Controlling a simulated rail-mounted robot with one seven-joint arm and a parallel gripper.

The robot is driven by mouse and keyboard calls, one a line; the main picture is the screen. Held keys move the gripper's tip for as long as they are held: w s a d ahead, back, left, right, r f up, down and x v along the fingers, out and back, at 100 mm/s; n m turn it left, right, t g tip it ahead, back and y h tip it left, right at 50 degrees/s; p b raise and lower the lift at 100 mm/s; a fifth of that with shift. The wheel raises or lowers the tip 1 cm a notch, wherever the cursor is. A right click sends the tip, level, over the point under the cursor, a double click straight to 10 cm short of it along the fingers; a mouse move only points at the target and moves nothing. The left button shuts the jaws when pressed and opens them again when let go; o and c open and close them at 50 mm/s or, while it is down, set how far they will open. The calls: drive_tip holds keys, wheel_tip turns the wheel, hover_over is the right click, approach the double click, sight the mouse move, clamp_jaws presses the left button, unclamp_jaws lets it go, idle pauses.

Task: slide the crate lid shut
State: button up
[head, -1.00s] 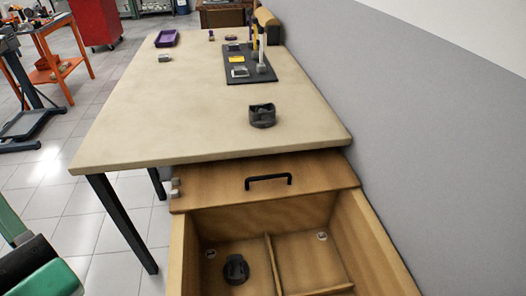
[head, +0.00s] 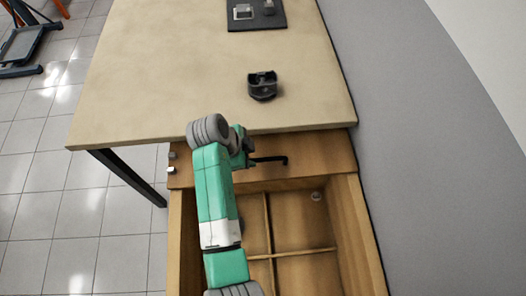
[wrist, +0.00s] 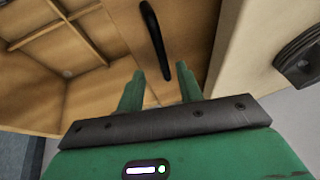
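The crate lid (head: 322,158) is a flat wooden panel at the far end of the open wooden crate, partly under the workbench edge. Its black bar handle (head: 274,160) shows beside my gripper (head: 244,150), which partly covers it. In the wrist view, the handle (wrist: 153,38) runs toward the space between the two green fingers of my gripper (wrist: 162,72). The fingers are apart, and I cannot tell whether they touch the handle. The near part of the crate (head: 355,220) is uncovered and shows divided compartments. My arm hides much of the left compartments.
The workbench (head: 180,80) stands just beyond the lid, with a dark metal part (head: 262,86) near its front edge. A black mat (head: 256,17) with small parts lies farther back. A grey wall (head: 420,130) borders the right side.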

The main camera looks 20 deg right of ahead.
sight(259, 159)
drive_tip(key=b+x, duration=0.1)
drive_tip(key=x, duration=0.5)
drive_tip(key=shift+b, duration=0.3)
clamp_jaws()
